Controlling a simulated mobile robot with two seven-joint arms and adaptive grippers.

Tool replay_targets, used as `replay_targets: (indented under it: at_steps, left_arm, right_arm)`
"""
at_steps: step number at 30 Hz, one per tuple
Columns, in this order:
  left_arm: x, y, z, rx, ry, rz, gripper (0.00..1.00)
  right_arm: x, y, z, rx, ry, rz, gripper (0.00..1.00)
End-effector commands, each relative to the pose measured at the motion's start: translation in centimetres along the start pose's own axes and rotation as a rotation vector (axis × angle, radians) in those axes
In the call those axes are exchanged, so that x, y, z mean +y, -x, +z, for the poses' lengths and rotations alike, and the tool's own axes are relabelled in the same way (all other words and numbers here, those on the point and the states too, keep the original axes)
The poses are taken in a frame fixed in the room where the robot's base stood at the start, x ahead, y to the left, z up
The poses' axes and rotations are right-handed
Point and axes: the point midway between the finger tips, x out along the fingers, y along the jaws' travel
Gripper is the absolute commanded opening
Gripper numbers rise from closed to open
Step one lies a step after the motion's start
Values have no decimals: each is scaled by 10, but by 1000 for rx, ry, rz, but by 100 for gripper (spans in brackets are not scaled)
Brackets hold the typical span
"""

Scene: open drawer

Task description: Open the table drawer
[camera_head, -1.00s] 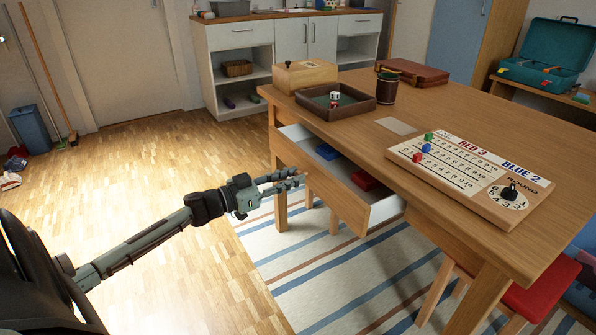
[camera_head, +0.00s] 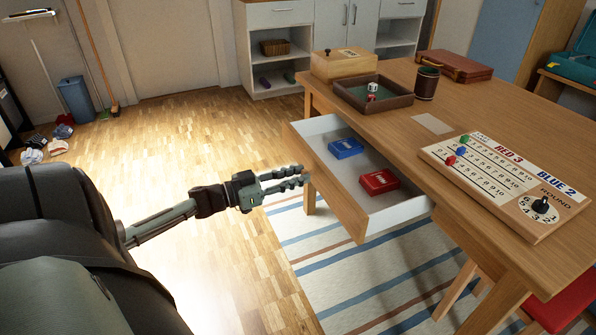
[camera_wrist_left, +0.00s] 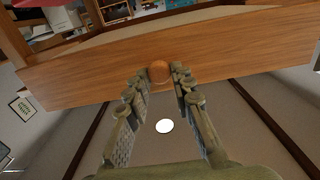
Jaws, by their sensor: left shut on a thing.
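The table drawer (camera_head: 333,192) stands well out from under the wooden table (camera_head: 411,108). Its wooden front faces my left arm, and its white inside holds a blue box (camera_head: 346,148) and a red box (camera_head: 379,182). My left gripper (camera_head: 303,176) is at the middle of the drawer front. In the left wrist view, the fingers of my left gripper (camera_wrist_left: 159,80) are shut on the round wooden knob (camera_wrist_left: 159,70) on the drawer front (camera_wrist_left: 220,52). In the head view the knob is hidden by the fingers. My right gripper is not in view.
On the table are a tray with dice (camera_head: 372,98), a dark cup (camera_head: 427,83), a wooden box (camera_head: 343,64), a brown case (camera_head: 454,66) and a scoreboard (camera_head: 500,185). A red stool (camera_head: 565,300) stands at lower right. Floor left of the drawer is clear.

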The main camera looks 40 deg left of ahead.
Motion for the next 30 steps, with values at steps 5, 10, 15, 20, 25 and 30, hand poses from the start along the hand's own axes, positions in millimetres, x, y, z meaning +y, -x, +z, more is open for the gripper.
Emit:
replay_targets:
  at_steps: [5, 10, 15, 20, 25, 30]
  left_arm:
    - [0, 0, 0, 1, 0, 0, 30]
    - [0, 0, 0, 1, 0, 0, 43]
    - [0, 0, 0, 0, 0, 0, 43]
    - [0, 8, 1, -1, 1, -1, 43]
    - [0, 38, 2, -5, 3, -2, 43]
    - [0, 76, 2, -5, 1, -1, 43]
  right_arm:
    - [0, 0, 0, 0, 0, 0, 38]
    - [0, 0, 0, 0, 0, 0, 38]
    - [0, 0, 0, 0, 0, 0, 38]
    - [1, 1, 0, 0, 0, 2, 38]
    - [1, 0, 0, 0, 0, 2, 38]
    - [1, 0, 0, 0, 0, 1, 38]
